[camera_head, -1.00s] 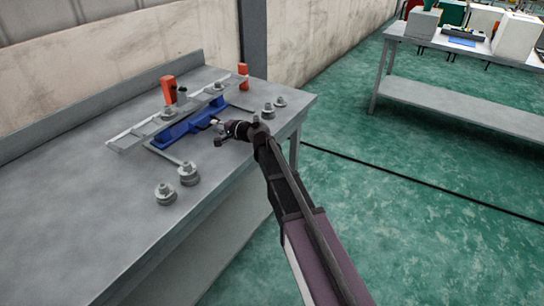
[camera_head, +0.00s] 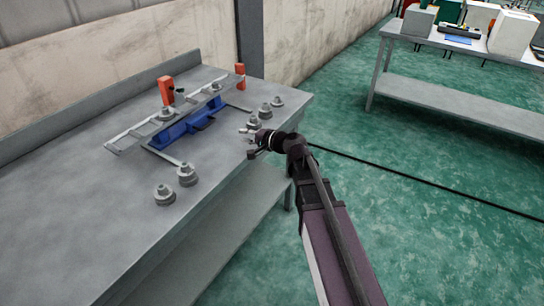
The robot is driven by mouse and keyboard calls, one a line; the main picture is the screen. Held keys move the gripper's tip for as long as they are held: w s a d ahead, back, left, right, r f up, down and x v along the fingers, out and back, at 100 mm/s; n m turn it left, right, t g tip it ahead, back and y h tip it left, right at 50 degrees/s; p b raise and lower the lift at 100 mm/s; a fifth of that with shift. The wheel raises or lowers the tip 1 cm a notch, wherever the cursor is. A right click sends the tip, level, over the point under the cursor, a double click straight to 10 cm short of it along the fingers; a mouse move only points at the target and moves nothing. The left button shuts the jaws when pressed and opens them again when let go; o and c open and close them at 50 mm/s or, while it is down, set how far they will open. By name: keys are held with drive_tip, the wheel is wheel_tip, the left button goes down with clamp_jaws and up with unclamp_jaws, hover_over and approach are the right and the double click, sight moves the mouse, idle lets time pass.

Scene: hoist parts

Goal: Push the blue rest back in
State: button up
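The blue rest (camera_head: 178,134) is a long blue block lying on the grey workbench (camera_head: 110,205), along the near side of a raised grey rail (camera_head: 132,137). A darker blue part (camera_head: 204,124) sticks out from its near side toward the bench's front edge. My gripper (camera_head: 246,142) is at the bench's front edge, right of the blue rest and clearly apart from it. It holds nothing that I can see. Its fingers are too small to tell whether they are open or shut.
Two orange-red blocks (camera_head: 166,90) (camera_head: 240,76) stand behind the rail. Grey stepped knobs (camera_head: 187,174) (camera_head: 164,194) stand at the front left, and several more (camera_head: 265,110) stand just behind my gripper. Thin bars (camera_head: 164,156) lie beside the rest. Green floor is free at right.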

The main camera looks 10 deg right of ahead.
drive_tip(key=s+d+n+g+h+p, duration=0.4)
drive_tip(key=s+d+p, duration=0.3)
drive_tip(key=s, duration=0.5)
drive_tip(key=shift+d+n+g+h+p, duration=0.25)
drive_tip(key=shift+n+g+p, duration=0.35)
drive_tip(key=shift+p, duration=0.6)
drive_tip(key=shift+s+r, duration=0.1)
drive_tip(key=s+d+r+n+g+h+p, duration=0.2)
drive_tip(key=s+d+r+g+h+p, duration=0.2)
drive_tip(key=s+d+h+p, duration=0.3)
drive_tip(key=s+d+p, duration=0.2)
drive_tip(key=d, duration=0.1)
drive_tip(key=shift+s+d+r+h, duration=0.15)
drive_tip(key=shift+s+r+h, duration=0.05)
drive_tip(key=shift+s+h, duration=0.2)
idle(0.8)
